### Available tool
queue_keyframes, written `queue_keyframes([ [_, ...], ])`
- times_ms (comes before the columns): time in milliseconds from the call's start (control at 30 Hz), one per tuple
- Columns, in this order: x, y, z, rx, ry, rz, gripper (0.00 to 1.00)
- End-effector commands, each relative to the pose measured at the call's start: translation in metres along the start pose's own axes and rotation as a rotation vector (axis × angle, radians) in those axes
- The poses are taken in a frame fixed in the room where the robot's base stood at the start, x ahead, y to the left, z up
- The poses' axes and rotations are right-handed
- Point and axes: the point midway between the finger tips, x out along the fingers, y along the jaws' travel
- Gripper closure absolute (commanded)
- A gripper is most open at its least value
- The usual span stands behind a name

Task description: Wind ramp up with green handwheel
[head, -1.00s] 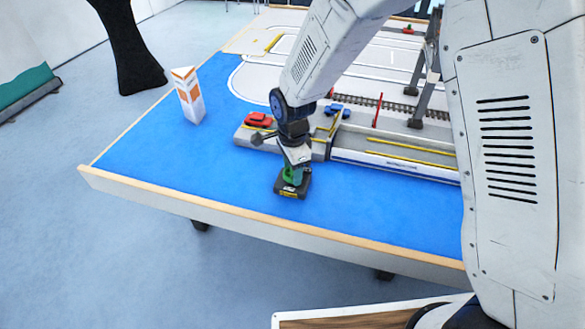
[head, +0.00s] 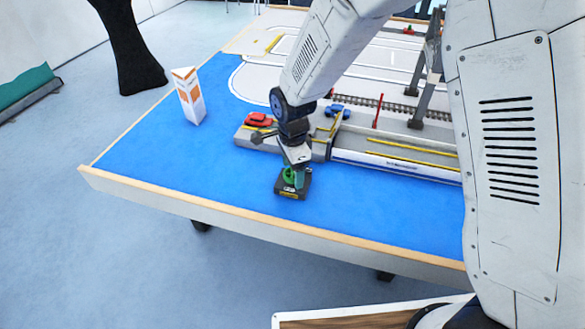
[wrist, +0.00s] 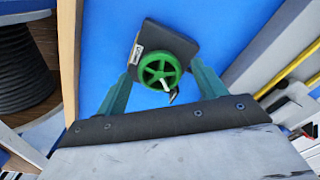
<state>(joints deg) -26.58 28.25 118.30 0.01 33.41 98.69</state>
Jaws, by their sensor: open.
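The green handwheel (wrist: 160,70) sits on a dark base block (wrist: 174,42) with a small label, on the blue table top. A pale crank knob sticks out from the wheel's lower right in the wrist view. My gripper (wrist: 158,80) is open, with one teal finger on each side of the wheel and a gap to it. In the head view my gripper (head: 293,174) is directly over the handwheel and partly hides it, while the base block (head: 293,189) shows below. The grey ramp structure (head: 328,148) lies just behind, partly hidden by my arm.
A red car (head: 258,119) and a blue car (head: 335,110) stand on the grey structure. A white and orange box (head: 188,96) stands at the left. Blue table surface (head: 150,165) is clear left of the handwheel. A wooden rim (head: 250,216) edges the table.

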Motion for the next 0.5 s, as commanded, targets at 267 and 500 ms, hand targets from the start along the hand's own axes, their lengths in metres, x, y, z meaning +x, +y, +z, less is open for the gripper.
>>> queue_keyframes([
  [267,-0.045,-0.001,0.0,0.0,-0.001,-0.006,0.3],
  [500,-0.072,-0.001,0.0,0.0,-0.001,-0.003,0.3],
])
